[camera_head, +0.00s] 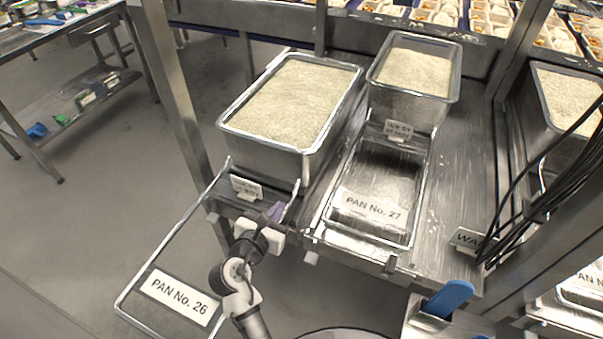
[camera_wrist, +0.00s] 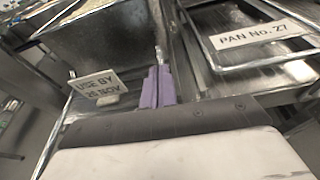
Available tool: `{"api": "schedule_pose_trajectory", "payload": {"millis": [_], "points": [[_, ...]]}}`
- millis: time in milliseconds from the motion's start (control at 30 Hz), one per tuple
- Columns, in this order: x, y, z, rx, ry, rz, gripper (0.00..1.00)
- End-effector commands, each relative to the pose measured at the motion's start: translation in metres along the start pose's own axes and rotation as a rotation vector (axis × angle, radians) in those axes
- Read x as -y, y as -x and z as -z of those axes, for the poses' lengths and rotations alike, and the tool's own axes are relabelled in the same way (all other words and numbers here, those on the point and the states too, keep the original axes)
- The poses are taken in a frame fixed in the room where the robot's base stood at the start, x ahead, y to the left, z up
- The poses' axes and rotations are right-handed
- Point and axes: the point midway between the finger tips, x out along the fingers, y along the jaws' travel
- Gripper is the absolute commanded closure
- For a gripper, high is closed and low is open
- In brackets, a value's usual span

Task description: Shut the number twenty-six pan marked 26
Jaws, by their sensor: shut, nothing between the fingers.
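The number 26 pan (camera_head: 260,143) is a steel pan full of rice, open at the top. Its lid (camera_head: 178,238), a clear-looking panel in a wire frame with the label "PAN No. 26" (camera_head: 180,296), sticks out in front, past the counter edge over the floor. My gripper (camera_head: 275,211) is shut and empty, with purple fingers, beside the right rail of that frame, just in front of the pan. In the wrist view the purple fingertips (camera_wrist: 158,88) are together, right of a "USE BY" card (camera_wrist: 96,86) at the pan's front.
To the right, the "PAN No. 27" lid (camera_head: 405,215) lies in front of a second rice pan (camera_head: 410,100). Another rice pan (camera_head: 540,130), black cables and a post stand farther right. A blue-handled tool (camera_head: 448,298) is at the lower right.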

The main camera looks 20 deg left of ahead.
Motion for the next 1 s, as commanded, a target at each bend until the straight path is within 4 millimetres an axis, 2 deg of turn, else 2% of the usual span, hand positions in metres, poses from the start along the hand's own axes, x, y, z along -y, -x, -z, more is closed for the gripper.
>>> {"api": "schedule_pose_trajectory", "payload": {"millis": [133,233,633,700,833,1000], "points": [[0.006,-0.007,0.003,-0.006,0.042,0.023,1.00],[0.006,-0.020,0.002,-0.005,0.040,0.025,1.00],[0.007,-0.103,0.001,-0.006,0.036,0.020,1.00],[0.007,-0.114,-0.005,-0.005,0.036,0.020,1.00],[0.007,-0.129,-0.008,-0.006,0.036,0.019,1.00],[0.007,-0.138,-0.009,-0.005,0.035,0.018,1.00]]}}
